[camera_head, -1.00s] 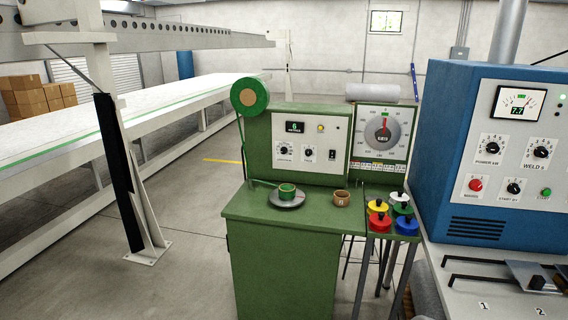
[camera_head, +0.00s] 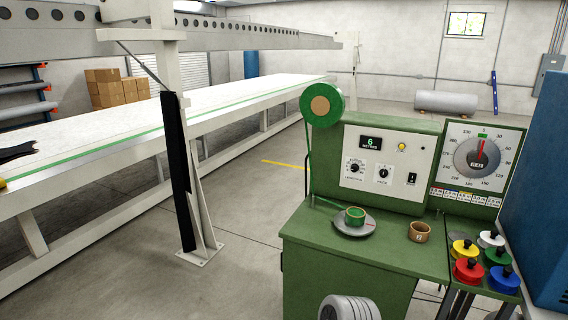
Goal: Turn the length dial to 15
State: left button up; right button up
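The length dial (camera_head: 354,168) is a small black knob with a printed scale, at the left of the white panel (camera_head: 387,164) on the green machine (camera_head: 360,260). Its exact pointer setting is too small to read. The display (camera_head: 371,143) above it reads 6. A second black knob (camera_head: 384,173) sits to its right. A dark shape at the left edge, which looks like part of my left gripper (camera_head: 18,152), is far from the dial. Whether it is open is unclear. My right gripper is not in view.
A large round gauge (camera_head: 478,155) stands right of the panel. A green tape reel (camera_head: 322,104), a tape roll on a grey disc (camera_head: 355,224) and several coloured knobbed pots (camera_head: 467,270) are around the green bench. A blue cabinet (camera_head: 547,200) borders the right. Floor left of the bench is clear.

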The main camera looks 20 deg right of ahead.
aim_at(354, 168)
jog(key=u, duration=0.2)
jog(key=i, duration=1.05)
jog(key=z, duration=0.25)
